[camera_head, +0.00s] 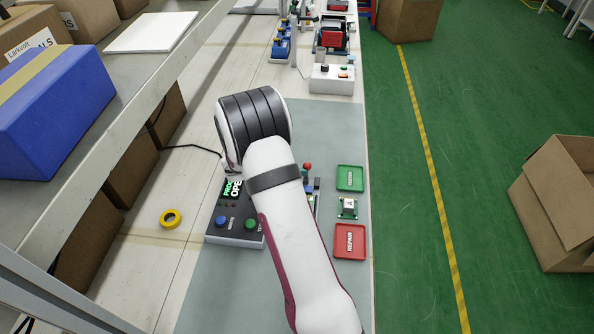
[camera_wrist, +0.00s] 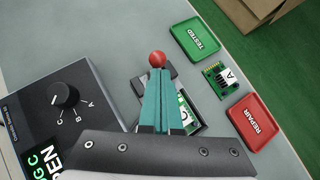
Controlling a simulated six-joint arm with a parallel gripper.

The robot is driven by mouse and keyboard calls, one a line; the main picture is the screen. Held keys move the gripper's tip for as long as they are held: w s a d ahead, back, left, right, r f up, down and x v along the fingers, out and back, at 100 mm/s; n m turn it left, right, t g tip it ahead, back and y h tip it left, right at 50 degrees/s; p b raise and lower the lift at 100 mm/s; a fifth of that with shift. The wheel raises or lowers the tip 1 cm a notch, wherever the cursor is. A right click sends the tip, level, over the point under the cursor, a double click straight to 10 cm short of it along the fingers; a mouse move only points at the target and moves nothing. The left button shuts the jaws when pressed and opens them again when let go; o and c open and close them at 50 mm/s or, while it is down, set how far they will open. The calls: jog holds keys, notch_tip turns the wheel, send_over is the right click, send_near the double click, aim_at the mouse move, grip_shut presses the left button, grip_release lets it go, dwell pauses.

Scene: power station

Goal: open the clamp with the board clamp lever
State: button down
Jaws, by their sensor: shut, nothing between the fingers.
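The board clamp lever has a red ball knob (camera_wrist: 157,59), which also shows in the head view (camera_head: 307,166) just right of my arm. The dark clamp fixture (camera_wrist: 139,86) lies around and beyond my fingers, with a green and white board (camera_wrist: 187,112) visible in it. My gripper (camera_wrist: 158,73) has teal fingers closed together and empty. In the wrist view their tips end right at the near side of the red knob. I cannot tell whether they touch it. In the head view my arm hides the gripper and much of the fixture.
A tester box (camera_wrist: 55,110) with a dial and a display reading OPEN stands left of the clamp. To the right are a green TESTED tray (camera_wrist: 195,39), a loose board marked A (camera_wrist: 219,76) and a red REPAIR tray (camera_wrist: 254,122). Yellow tape (camera_head: 171,218) lies farther left.

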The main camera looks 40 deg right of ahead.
jog(key=shift+s+d, duration=0.15)
jog(key=shift+s+d+r+m+t+y, duration=0.1)
jog(key=shift+s+d+m+t+y, duration=0.6)
jog(key=shift+y, duration=0.5)
jog(key=shift+s+d, duration=0.25)
jog(key=shift+s, duration=0.05)
jog(key=shift+s+d, duration=0.1)
